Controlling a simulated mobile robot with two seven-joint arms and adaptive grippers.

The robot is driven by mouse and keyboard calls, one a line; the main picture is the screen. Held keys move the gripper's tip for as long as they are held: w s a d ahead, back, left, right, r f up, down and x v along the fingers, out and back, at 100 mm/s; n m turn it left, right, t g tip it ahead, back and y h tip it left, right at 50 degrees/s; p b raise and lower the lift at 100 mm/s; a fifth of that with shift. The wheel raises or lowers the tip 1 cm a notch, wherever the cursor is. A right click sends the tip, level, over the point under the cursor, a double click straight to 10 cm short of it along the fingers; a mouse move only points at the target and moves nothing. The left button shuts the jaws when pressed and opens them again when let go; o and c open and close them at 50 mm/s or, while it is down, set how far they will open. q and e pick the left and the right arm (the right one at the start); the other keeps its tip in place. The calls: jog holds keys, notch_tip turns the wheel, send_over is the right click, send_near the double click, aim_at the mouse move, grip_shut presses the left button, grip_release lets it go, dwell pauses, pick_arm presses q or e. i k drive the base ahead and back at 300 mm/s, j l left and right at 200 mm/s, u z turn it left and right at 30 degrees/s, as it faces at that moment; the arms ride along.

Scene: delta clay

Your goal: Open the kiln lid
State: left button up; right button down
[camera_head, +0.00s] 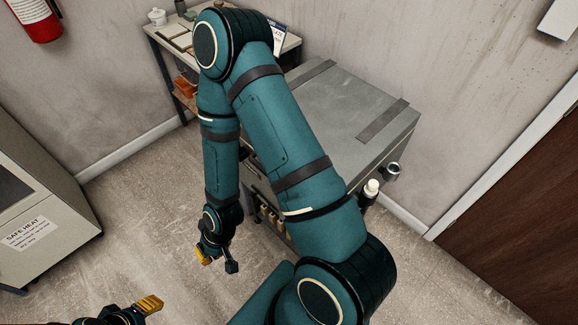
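A grey box-like cabinet (45,190) with a dark window and a "SAFE HEAT" label stands at the left edge, partly cut off. A grey unit (345,95) with a flat metal top and two darker strips stands at the centre, partly hidden by my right arm. I cannot tell for sure which is the kiln, and no raised lid shows. My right gripper (218,264) hangs over the floor in front of the central unit, fingers apart and empty. My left gripper (140,308) is at the bottom edge, mostly cut off, with one yellow fingertip showing.
A shelf table (158,40) with a white jar (157,16) stands at the back left. A brown door (515,215) is at right. Floor (140,215) is clear between the cabinets.

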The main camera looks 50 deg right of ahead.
aim_at(356, 124)
jog(key=z, duration=1.4)
jog(key=k+l+z, duration=0.1)
jog(key=z, duration=0.25)
jog(key=l+z, duration=0.5)
jog(key=z, duration=0.15)
